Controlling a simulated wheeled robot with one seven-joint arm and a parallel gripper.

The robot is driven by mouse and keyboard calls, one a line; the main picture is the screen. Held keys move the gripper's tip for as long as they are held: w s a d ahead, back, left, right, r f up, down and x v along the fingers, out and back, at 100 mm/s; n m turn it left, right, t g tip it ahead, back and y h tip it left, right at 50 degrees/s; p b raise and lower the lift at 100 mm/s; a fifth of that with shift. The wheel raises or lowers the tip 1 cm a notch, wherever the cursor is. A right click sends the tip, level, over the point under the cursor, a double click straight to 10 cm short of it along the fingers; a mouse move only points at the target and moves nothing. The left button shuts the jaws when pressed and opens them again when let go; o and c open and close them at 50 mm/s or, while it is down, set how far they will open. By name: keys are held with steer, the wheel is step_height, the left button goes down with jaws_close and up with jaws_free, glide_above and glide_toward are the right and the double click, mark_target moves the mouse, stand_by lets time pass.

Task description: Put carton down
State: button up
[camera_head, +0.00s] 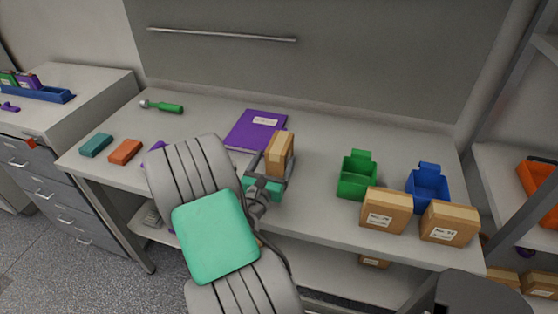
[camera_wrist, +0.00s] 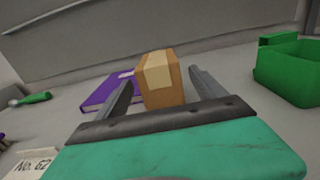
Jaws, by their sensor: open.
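A small brown carton (camera_head: 279,153) stands upright on the grey workbench (camera_head: 320,213), just right of a purple book. In the wrist view the carton (camera_wrist: 160,80) sits between the two fingers of my gripper (camera_wrist: 160,88), with a visible gap on each side. My gripper (camera_head: 274,168) is open around the carton, low over the bench. The carton's base is partly hidden by my gripper.
A purple book (camera_head: 255,131) lies behind. A green bin (camera_head: 357,178) and a blue bin (camera_head: 428,187) stand to the right, with two larger cartons (camera_head: 386,209) (camera_head: 449,222) in front.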

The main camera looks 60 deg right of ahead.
mark_target(282, 145)
steer(key=d, duration=0.2)
steer(key=d+p, duration=0.1)
steer(key=d, duration=0.1)
steer(key=w+d+p, duration=0.1)
steer(key=d, duration=0.2)
steer(key=shift+d, duration=0.1)
steer(key=shift+w+d+f, duration=0.1)
steer(key=shift+d+f, duration=0.1)
steer(key=shift+d, duration=0.15)
steer(key=shift+a, duration=0.1)
steer(key=shift+c, duration=0.6)
steer(key=shift+r, duration=0.1)
jaws_close()
